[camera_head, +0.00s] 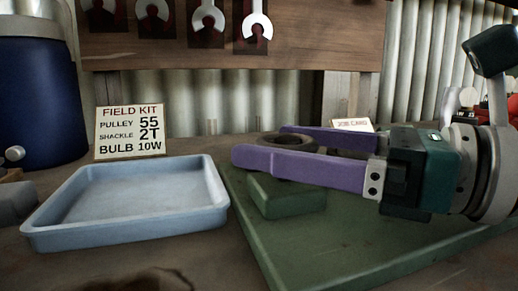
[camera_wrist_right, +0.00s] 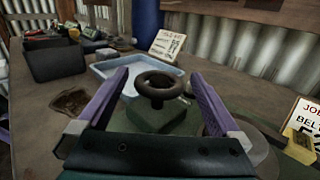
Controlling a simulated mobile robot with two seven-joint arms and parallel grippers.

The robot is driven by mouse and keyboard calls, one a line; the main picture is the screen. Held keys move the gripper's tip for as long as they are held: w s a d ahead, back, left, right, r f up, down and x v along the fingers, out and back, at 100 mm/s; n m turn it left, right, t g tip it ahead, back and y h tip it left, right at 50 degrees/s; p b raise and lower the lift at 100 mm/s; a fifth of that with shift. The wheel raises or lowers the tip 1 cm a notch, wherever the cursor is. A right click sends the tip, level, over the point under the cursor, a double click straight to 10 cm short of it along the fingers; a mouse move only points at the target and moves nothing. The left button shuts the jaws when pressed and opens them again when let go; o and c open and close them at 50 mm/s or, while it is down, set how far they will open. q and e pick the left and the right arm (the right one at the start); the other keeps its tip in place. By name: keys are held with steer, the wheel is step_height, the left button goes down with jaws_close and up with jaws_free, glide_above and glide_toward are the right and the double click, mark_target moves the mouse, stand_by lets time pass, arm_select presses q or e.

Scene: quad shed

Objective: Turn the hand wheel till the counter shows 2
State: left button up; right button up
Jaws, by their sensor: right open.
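A dark round hand wheel (camera_head: 288,149) sits on a green block (camera_head: 285,197); the wheel also shows in the right wrist view (camera_wrist_right: 159,94). My right gripper (camera_head: 262,143) is open, with its two purple fingers on either side of the wheel. In the right wrist view the wheel stands between the fingers, with a gap on each side, and nothing is held. The counter and its number cannot be made out in either view.
The block stands on a green mat (camera_head: 330,255). An empty light-blue tray (camera_head: 130,237) lies left of it, with a field kit sign (camera_head: 130,132) behind. A blue container (camera_head: 38,100) stands at far left. Wrenches (camera_head: 257,22) hang on the board above.

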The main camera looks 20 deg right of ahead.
steer(key=b+v, duration=0.2)
steer(key=v, duration=0.1)
steer(key=b+v, duration=0.2)
steer(key=v, duration=0.1)
steer(key=shift+f, duration=0.2)
steer(key=shift+s+d+b, duration=0.2)
steer(key=shift+s+b, duration=0.1)
steer(key=shift+v, duration=1.35)
steer(key=shift+w+r, duration=0.1)
steer(key=shift+r, duration=0.15)
